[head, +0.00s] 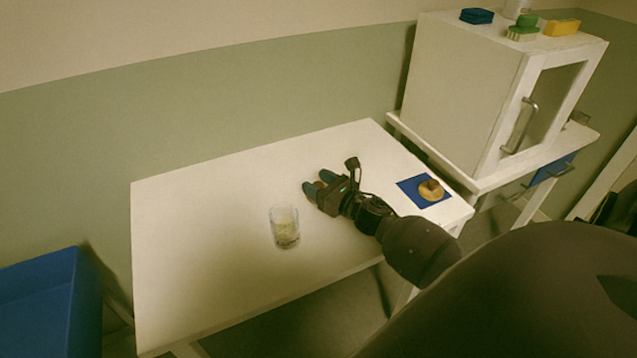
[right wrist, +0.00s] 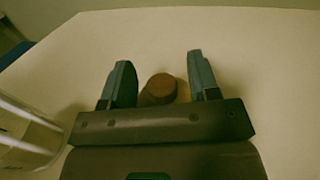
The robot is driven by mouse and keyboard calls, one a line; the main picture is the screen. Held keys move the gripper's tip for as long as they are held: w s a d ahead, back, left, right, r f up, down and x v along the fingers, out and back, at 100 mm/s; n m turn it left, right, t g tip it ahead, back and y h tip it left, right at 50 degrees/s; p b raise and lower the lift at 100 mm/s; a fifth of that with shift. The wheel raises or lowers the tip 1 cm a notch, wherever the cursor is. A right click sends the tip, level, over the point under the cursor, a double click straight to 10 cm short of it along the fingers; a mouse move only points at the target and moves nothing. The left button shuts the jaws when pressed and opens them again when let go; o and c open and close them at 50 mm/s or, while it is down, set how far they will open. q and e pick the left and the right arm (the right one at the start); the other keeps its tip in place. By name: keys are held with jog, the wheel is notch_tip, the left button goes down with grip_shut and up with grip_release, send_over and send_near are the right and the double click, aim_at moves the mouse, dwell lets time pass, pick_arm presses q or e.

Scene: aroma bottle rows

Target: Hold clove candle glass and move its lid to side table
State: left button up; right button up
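A clear candle glass (head: 285,232) with pale contents stands upright on the white table (head: 190,225), with no lid on it. Part of it shows at the left edge of the right wrist view (right wrist: 25,135). My right gripper (head: 314,182) is low over the table, just beyond and right of the glass. Its fingers are apart, with a brown knob (right wrist: 158,89) between them and a tan piece partly hidden behind it, which looks like a lid. I see gaps beside the knob. Another tan lid with a brown knob (head: 431,188) lies on a blue mat (head: 409,190) at the table's right end. My left gripper is not in view.
A white cabinet (head: 460,95) stands on a side table (head: 490,180) beyond the right end, with small blue, green and yellow items on top. A blue bin (head: 40,300) is at lower left. The table's left half is clear.

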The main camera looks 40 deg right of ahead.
jog(key=shift+s+f, duration=0.1)
jog(key=shift+f, duration=0.2)
jog(key=shift+r+p, duration=0.7)
jog(key=shift+r, duration=0.1)
jog(key=s, duration=0.3)
jog(key=s+d, duration=0.1)
jog(key=s, duration=0.6)
jog(key=shift+s+d+f, duration=0.1)
jog(key=shift+s+d, duration=0.05)
jog(key=shift+d, duration=0.15)
jog(key=shift+s+d, duration=0.15)
jog(key=shift+s, duration=0.55)
